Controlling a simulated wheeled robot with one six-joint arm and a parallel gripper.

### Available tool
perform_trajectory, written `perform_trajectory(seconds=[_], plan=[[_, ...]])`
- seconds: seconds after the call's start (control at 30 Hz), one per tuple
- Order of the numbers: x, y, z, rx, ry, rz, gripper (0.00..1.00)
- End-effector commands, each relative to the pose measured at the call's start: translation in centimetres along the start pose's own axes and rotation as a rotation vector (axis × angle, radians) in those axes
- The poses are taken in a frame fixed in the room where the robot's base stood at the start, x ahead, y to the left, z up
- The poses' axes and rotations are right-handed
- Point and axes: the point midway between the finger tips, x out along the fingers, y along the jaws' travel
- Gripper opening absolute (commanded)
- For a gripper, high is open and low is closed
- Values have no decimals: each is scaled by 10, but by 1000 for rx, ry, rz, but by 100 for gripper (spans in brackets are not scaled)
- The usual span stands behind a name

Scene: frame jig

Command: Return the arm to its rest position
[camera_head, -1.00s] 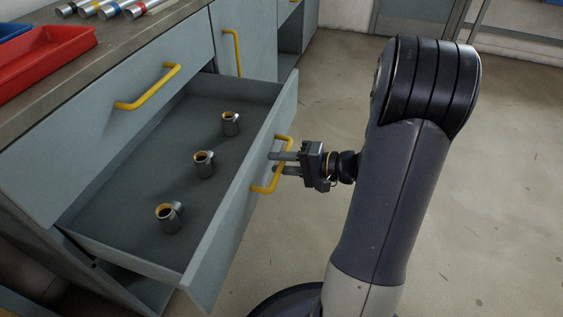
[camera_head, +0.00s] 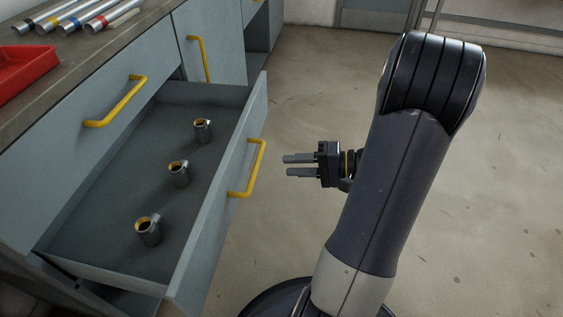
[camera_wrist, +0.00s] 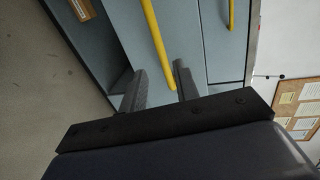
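My gripper (camera_head: 300,165) is open and empty, with a gap between its two fingers. It is to the right of the open drawer (camera_head: 218,205), clear of the yellow drawer handle (camera_head: 256,170). In the wrist view my gripper's fingers (camera_wrist: 162,88) point toward the grey cabinet front, and a yellow handle (camera_wrist: 155,40) shows beyond them.
The drawer holds three metal fittings (camera_head: 203,131), (camera_head: 179,173), (camera_head: 148,231) in a row. The worktop (camera_head: 95,55) carries a red tray (camera_head: 25,66) and several metal tubes (camera_head: 88,18). Floor to the right of my arm (camera_head: 510,180) is free.

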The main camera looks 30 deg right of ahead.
Motion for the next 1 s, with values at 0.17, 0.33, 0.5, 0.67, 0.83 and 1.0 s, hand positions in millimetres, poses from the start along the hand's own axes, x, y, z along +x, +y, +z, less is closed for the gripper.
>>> perform_trajectory(seconds=[0.17,0.33,0.5,0.67,0.83,1.0], plan=[[-7,0,0,0,-1,0,30],[-6,0,0,0,-1,0,30],[-4,0,0,-1,-2,0,30],[9,1,0,-2,-4,0,30],[35,1,1,-3,-6,-1,30],[63,1,1,-3,-5,0,30]])
